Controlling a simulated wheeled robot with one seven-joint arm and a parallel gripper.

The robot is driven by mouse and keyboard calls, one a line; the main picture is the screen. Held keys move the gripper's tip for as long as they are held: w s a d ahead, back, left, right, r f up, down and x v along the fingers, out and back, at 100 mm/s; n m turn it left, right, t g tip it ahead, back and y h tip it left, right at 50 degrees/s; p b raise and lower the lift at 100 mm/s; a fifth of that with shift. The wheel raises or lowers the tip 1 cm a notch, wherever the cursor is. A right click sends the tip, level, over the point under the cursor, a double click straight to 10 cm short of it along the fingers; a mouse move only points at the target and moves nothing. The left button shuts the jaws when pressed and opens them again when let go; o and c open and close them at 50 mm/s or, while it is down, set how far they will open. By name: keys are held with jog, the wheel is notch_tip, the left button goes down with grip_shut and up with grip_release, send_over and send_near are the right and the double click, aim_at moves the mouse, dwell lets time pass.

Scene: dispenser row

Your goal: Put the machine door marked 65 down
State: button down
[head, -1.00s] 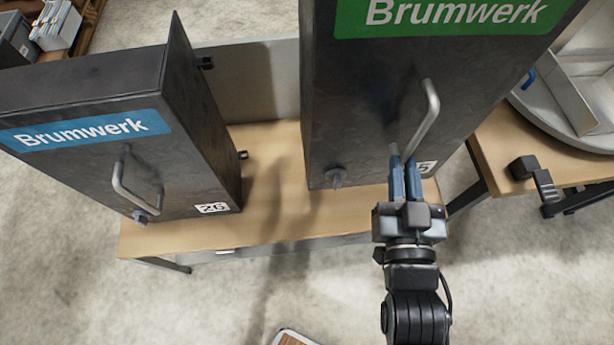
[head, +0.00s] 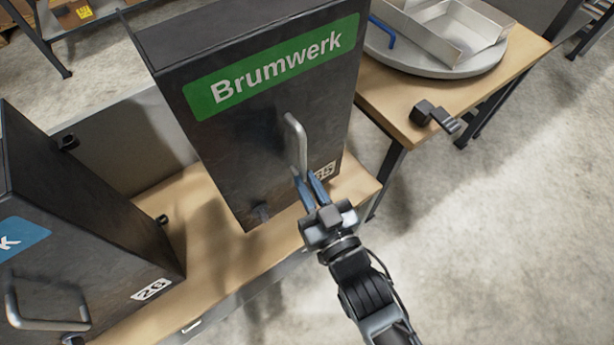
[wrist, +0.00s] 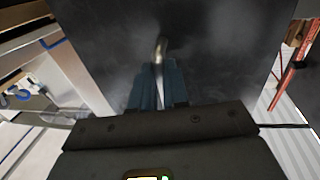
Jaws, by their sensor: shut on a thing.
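The machine door (head: 240,140) is a dark panel with a green Brumwerk label. It stands over the wooden bench, and a white tag (head: 325,170) at its lower right is partly hidden, with a 5 readable. Its metal handle (head: 296,145) sticks out near the right side. My gripper (head: 308,184) is shut on the lower end of this handle. In the wrist view the blue fingers (wrist: 158,88) close around the handle (wrist: 159,52), with the dark door face (wrist: 215,50) filling the space behind.
A dark machine marked 26 (head: 90,240) stands at the left on the same bench (head: 215,260). At the right, another bench holds a round grey plate (head: 440,62) with metal trays and a black clamp-like part (head: 434,116). The floor at the lower right is clear.

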notch_tip(320, 180, down, 4)
jog(key=shift+r+b, duration=0.1)
jog(key=shift+b, duration=0.3)
jog(key=c, duration=1.6)
grip_release()
jog(key=shift+f, duration=0.25)
jog(key=o, duration=0.5)
jog(key=shift+s, duration=0.1)
jog(key=v, duration=1.2)
